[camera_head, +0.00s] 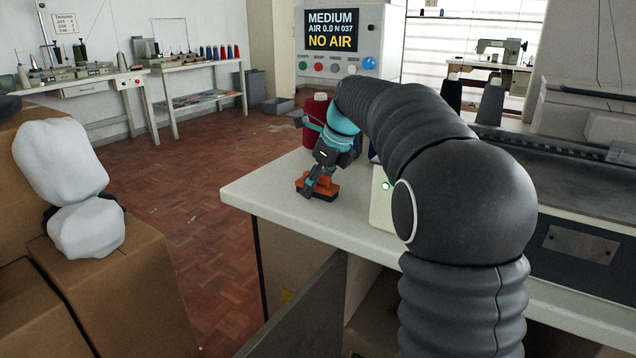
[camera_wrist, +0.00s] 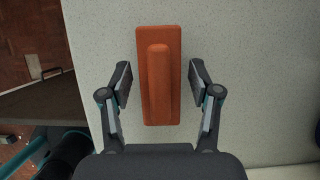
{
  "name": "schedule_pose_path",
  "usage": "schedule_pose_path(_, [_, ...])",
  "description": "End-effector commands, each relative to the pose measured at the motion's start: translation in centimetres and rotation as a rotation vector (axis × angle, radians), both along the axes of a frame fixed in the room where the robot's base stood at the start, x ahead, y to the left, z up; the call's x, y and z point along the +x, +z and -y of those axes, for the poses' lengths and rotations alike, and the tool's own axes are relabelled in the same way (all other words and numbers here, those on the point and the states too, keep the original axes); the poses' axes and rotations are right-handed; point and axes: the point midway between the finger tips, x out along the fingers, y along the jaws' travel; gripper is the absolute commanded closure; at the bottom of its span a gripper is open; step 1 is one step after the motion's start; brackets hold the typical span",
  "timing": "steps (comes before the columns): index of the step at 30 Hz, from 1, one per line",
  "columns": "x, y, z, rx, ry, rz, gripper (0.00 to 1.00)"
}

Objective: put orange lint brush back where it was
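The orange lint brush (camera_head: 322,187) sits on the pale tabletop (camera_head: 262,190), close to its front left corner, below my gripper (camera_head: 314,187). In the wrist view the orange lint brush (camera_wrist: 159,105) lies lengthwise between the two fingers of my gripper (camera_wrist: 160,84), its raised handle facing the camera. The fingers stand apart, one on each side, with a visible gap to the brush on both sides. Whether the fingertips are down at the height of the handle is hard to tell.
A dark red cone of thread (camera_head: 316,122) stands behind my gripper on the table. A control panel reading NO AIR (camera_head: 333,38) is behind. Cardboard boxes (camera_head: 110,280) stand at left.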

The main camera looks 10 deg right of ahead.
Motion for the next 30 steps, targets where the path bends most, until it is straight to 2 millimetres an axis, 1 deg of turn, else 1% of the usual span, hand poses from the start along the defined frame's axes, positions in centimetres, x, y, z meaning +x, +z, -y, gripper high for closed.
schedule_pose_path(8, [0.0,0.1,0.0,0.000,0.000,0.000,0.35])
schedule_pose_path(11, [0.0,0.6,0.1,-0.001,-0.001,0.002,0.35])
schedule_pose_path(14, [-0.4,1.8,0.5,-0.001,-0.001,0.002,0.35])
schedule_pose_path(24, [-2.1,8.0,2.3,0.000,-0.002,0.003,0.35])
schedule_pose_path(30, [-2.9,10.4,3.0,0.000,0.000,0.001,0.35])
